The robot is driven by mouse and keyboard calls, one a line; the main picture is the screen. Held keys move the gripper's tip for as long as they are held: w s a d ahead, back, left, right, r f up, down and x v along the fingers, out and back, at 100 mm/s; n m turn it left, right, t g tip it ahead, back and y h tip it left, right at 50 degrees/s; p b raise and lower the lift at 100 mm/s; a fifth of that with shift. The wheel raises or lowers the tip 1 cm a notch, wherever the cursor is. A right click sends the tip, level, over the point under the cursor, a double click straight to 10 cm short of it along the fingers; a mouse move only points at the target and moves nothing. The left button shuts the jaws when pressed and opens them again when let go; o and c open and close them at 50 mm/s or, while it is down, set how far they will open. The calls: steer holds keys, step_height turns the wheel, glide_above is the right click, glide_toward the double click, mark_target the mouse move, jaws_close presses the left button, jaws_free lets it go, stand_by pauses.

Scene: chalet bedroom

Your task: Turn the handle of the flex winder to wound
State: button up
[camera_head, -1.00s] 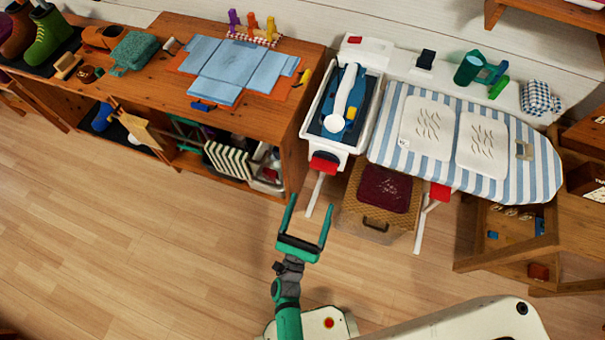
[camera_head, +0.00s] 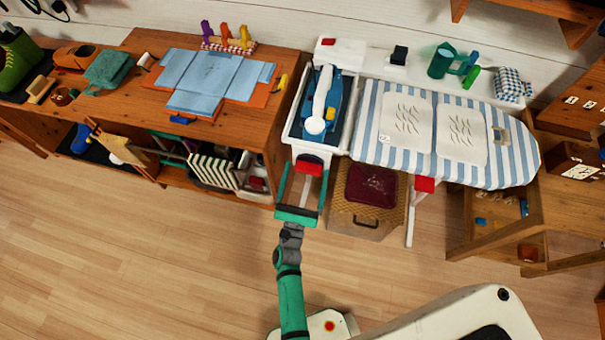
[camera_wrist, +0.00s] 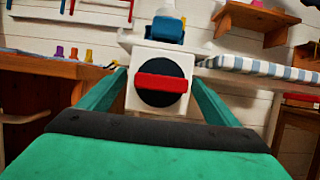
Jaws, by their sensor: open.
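The flex winder shows as a black disc (camera_wrist: 160,98) with a red bar handle (camera_wrist: 162,83) across it, on the front of a white housing (camera_wrist: 136,100). The bar lies close to level. In the head view the red handle (camera_head: 310,165) sits at the front of the white iron stand, below the blue and white iron (camera_head: 321,104). My gripper (camera_head: 304,172) is open and empty. Its two green fingers reach toward the housing, one on each side of the handle in the wrist view. I cannot tell whether they touch it. No wound marking is legible.
A striped ironing board (camera_head: 393,149) stands to the right. A wicker basket (camera_head: 345,217) with a dark red top sits below it. A wooden bench (camera_head: 275,122) with folded blue cloth (camera_head: 215,78) is close on the left. The floor (camera_head: 150,260) in front is clear.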

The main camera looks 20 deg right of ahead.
steer(key=shift+w+d+r, duration=0.15)
steer(key=shift+w+d, duration=0.1)
steer(key=shift+w, duration=0.05)
steer(key=shift+c, duration=0.3)
